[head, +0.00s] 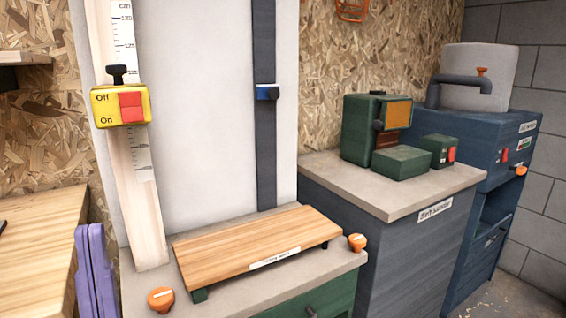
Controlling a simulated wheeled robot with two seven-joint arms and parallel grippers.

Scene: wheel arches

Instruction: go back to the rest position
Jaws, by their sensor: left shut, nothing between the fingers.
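My left gripper (90,232) shows at the lower left edge of the head view as two purple fingers pointing up. The fingers are close together, with nothing seen between them. It is in front of the gap between the wooden worktop on the left and the machine stand with the orange knobs. It holds nothing. The rest of the left arm is below the picture. My right gripper is not in view.
A machine with a wooden table (250,250) and orange knobs (161,299) stands right of my left gripper. A yellow switch box (120,105) sits above it. A wooden worktop (35,250) is at left. A belt sander (375,125) and blue cabinet (500,150) stand right.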

